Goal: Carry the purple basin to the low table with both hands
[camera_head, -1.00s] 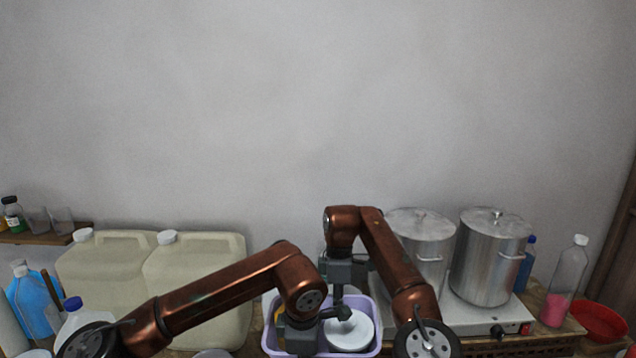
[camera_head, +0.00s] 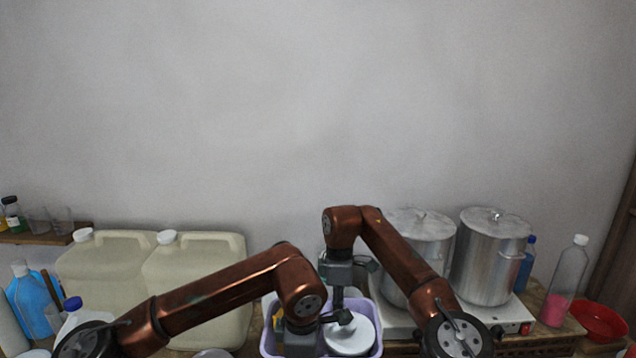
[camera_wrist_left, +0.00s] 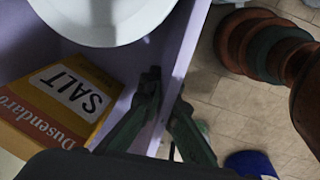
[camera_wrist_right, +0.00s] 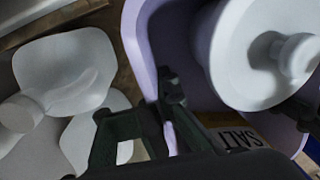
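The purple basin (camera_head: 378,345) is at the bottom middle of the head view, on or just over the counter; its underside is hidden. It holds a white round lidded container (camera_head: 350,336) and a yellow salt box (camera_wrist_left: 65,98). My left gripper (camera_wrist_left: 167,92) has one finger inside and one outside the basin wall, closed on it. My right gripper (camera_wrist_right: 160,108) pinches another stretch of the wall the same way; its fingertips partly overlap in view. In the head view my arms hide much of the basin. I cannot identify the low table.
Two beige jugs (camera_head: 200,285) stand left of the basin. Two steel pots (camera_head: 490,255) sit on a hotplate (camera_head: 500,318) to the right, close to my right arm. A pink-filled bottle (camera_head: 565,285) and red bowl (camera_head: 600,320) are farther right. Tiled floor (camera_wrist_left: 240,105) shows beside the basin.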

